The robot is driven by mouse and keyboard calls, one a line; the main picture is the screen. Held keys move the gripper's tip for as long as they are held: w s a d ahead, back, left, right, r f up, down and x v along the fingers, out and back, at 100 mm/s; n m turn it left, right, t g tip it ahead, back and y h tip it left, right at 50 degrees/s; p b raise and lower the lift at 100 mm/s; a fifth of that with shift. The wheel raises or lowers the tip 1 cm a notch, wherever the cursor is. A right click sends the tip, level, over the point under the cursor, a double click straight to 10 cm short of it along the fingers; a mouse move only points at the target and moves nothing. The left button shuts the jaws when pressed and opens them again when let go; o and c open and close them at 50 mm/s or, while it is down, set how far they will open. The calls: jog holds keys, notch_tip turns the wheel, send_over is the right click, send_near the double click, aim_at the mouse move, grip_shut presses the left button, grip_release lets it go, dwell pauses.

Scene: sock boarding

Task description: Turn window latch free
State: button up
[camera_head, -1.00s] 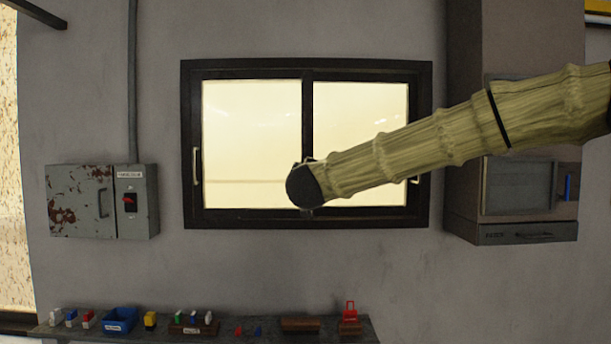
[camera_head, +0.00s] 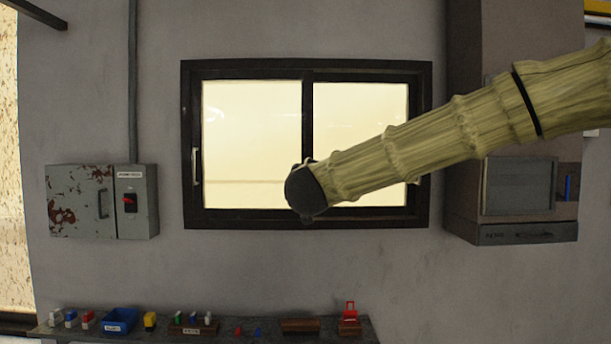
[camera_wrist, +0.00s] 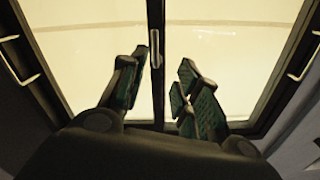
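The black-framed sliding window (camera_head: 247,68) has two pale panes and a dark upright middle stile (camera_head: 307,115). In the wrist view a slim metal piece, seemingly the latch (camera_wrist: 155,48), stands upright on the stile (camera_wrist: 155,12). My gripper (camera_wrist: 164,62) is open, with one green-and-black finger on each side of the stile. The metal piece shows in the gap, nearer the left fingertip; I cannot tell whether they touch. In the head view my sleeved arm and its dark end cover the lower middle of the window and hide the fingers and the latch.
A pale pull handle (camera_head: 197,166) is on the window's left side. A grey electrical box (camera_head: 84,200) with a red switch hangs left of it, and a grey cabinet (camera_head: 515,185) stands right. A shelf (camera_head: 270,332) with small items runs below. The wall between window and shelf is clear.

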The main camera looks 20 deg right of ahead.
jog(key=shift+s+a, duration=0.1)
jog(key=shift+s, duration=0.35)
dwell(0.5)
jog(key=v, duration=1.2)
jog(key=w+d+f+n+t+h+p, duration=0.1)
jog(key=w+d+f+n+t+p, duration=0.1)
jog(key=w, duration=0.5)
jog(key=w+d+f+n+t+p, duration=0.1)
jog(key=w+d+f+n+t, duration=0.15)
jog(key=w, duration=0.35)
jog(key=p+x, duration=0.6)
jog(key=x, duration=0.4)
jog(key=shift+w+d+f+m, duration=0.2)
jog(key=shift+w+d+m, duration=0.05)
jog(key=shift+w+m, duration=0.2)
